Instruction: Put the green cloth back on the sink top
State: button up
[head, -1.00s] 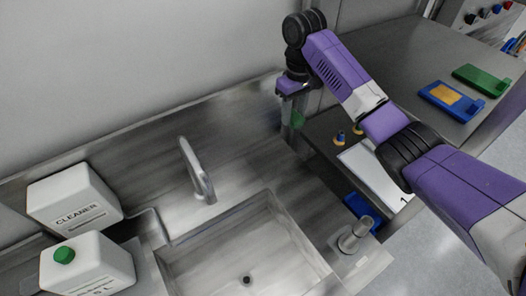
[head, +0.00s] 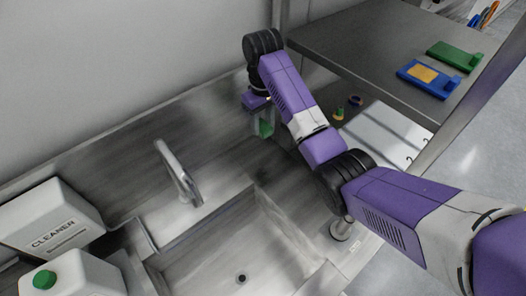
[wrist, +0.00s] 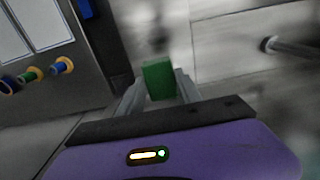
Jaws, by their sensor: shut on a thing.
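My gripper (head: 262,122) is shut on the green cloth (head: 265,129), at the back right of the sink unit. In the wrist view the green cloth (wrist: 158,80) shows as a small green block between the two fingers. The sink top (head: 222,150) is brushed steel, with the basin to the left of and in front of my gripper. The cloth is over or beside the right part of the sink top; I cannot tell whether it touches the steel.
The tap (head: 178,172) stands behind the basin. White cleaner containers (head: 48,222) are at the left. A steel shelf (head: 370,40) with a green and a blue item (head: 428,78) is at the right. Small ringed parts (wrist: 36,74) lie beside a white sheet.

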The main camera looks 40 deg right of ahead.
notch_tip(320, 180, down, 8)
jog(key=shift+s+r, duration=0.1)
jog(key=shift+s, duration=0.05)
jog(key=shift+f+p, duration=0.3)
jog(key=shift+f, duration=2.2)
jog(key=shift+f, duration=0.15)
jog(key=o, duration=1.3)
notch_tip(320, 180, up, 11)
jog(key=shift+b, duration=0.55)
jog(key=shift+r+p, duration=0.4)
jog(key=shift+r, duration=0.3)
